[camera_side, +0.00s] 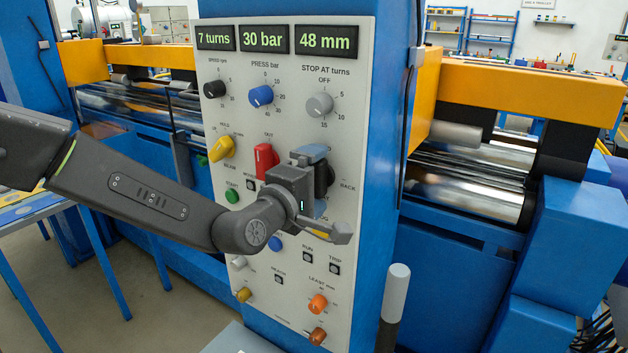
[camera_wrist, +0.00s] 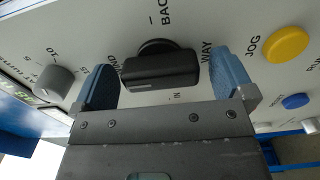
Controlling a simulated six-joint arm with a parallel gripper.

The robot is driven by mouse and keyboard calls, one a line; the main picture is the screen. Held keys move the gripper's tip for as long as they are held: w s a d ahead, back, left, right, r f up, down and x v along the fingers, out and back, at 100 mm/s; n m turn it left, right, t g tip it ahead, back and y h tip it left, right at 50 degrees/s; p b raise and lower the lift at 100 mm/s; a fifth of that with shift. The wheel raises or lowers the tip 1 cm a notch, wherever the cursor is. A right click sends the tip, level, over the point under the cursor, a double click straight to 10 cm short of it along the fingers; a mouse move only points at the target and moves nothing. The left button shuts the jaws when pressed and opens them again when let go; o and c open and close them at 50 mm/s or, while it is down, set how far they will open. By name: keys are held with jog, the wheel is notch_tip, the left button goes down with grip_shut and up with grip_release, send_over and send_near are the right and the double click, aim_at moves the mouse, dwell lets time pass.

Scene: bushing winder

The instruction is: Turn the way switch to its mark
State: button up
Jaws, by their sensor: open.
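The way switch is a black bar-shaped knob (camera_wrist: 160,68) on a round black base, in the middle of the wrist view. A pale line runs along its bar towards the left. The printed word WAY is right of it, BACK above it, IN below it, and a partly hidden word is at its left. My gripper (camera_wrist: 165,82) is open, with one blue pad on each side of the knob and narrow gaps showing. In the side view my gripper (camera_side: 317,182) is at the panel and hides most of the knob (camera_side: 328,178).
The panel (camera_side: 351,100) carries several close controls: a red switch (camera_side: 264,160), a yellow switch (camera_side: 221,149), a grey dial (camera_side: 320,105) and a blue dial (camera_side: 261,96). A yellow JOG button (camera_wrist: 287,44) lies right of the right pad. A grey-topped post (camera_side: 396,290) stands at the lower right.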

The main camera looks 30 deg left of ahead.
jog(key=c, duration=0.9)
jog(key=shift+m, duration=0.3)
jog(key=m, duration=0.8)
jog(key=shift+m, duration=0.4)
jog(key=m, duration=0.4)
jog(key=shift+m, duration=2.2)
